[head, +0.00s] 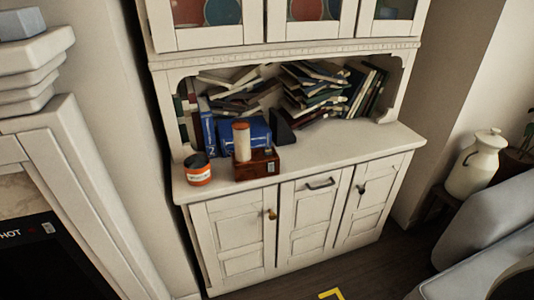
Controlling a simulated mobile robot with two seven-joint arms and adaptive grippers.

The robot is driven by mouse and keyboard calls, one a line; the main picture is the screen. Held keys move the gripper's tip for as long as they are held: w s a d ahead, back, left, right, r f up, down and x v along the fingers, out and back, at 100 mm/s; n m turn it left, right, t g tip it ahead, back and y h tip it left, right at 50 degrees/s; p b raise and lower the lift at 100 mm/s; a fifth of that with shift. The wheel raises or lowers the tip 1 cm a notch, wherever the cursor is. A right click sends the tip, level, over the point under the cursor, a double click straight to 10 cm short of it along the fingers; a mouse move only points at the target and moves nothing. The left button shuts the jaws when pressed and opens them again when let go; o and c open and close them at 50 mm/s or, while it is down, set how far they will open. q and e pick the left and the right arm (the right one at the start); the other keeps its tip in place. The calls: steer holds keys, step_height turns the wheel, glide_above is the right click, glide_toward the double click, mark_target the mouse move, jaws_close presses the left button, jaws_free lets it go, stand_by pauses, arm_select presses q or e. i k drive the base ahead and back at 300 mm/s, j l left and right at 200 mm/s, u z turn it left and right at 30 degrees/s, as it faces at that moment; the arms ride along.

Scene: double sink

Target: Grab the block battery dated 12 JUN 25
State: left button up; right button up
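No date can be read anywhere, so I cannot tell which thing, if any, is the block battery dated 12 JUN 25. On the counter of a white cabinet (340,146) stands a reddish-brown block (257,167) with small pale marks on its front. An upright cylinder (241,142), pale with an orange top, appears on or just behind it; I cannot tell which. A dark round can (198,171) with an orange and white band stands to the left, apart from the block. Neither of my grippers is in view.
Blue books (228,131) and a black wedge (283,127) are behind the block. Piled books (315,90) fill the shelf. The counter's right front is clear. A grey sofa (480,240) and cream jug (478,165) are at right. A yellow mark (332,294) is on the floor.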

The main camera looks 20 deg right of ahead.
mark_target(267, 150)
steer(key=i+l, duration=0.15)
steer(key=i, duration=0.15)
steer(key=i+l+z, duration=0.1)
steer(key=z, duration=0.9)
steer(key=i+j, duration=0.05)
